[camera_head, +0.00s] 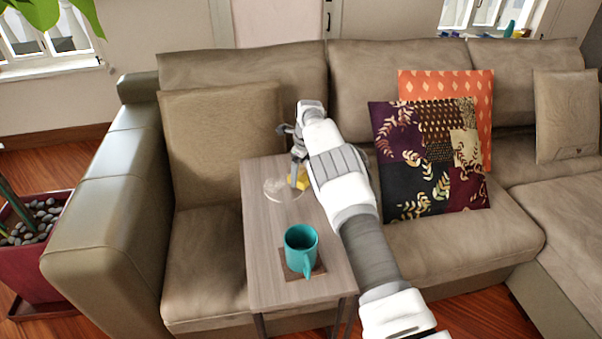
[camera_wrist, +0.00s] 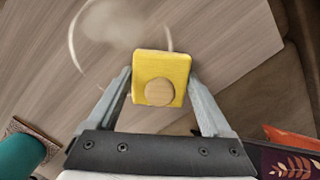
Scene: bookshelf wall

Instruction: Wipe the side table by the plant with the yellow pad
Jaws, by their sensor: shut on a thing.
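The side table (camera_head: 262,236) has a grey wood-grain top and stands in front of the couch. A pale ring-shaped mark with a whitish smudge (camera_head: 283,190) lies on its far half; it also shows in the wrist view (camera_wrist: 112,22). My gripper (camera_head: 300,180) is over the far part of the table, shut on the yellow pad (camera_wrist: 162,68), which has a round wooden knob. The pad is at the edge of the ring mark, low over the tabletop; I cannot tell whether it touches. In the head view the pad (camera_head: 303,182) is mostly hidden by my gripper.
A teal mug (camera_head: 301,247) stands on a brown coaster (camera_head: 316,272) at the table's near end. The couch (camera_head: 205,250) surrounds the table, with a patterned cushion (camera_head: 430,165) to the right. A red planter (camera_head: 40,262) stands far left.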

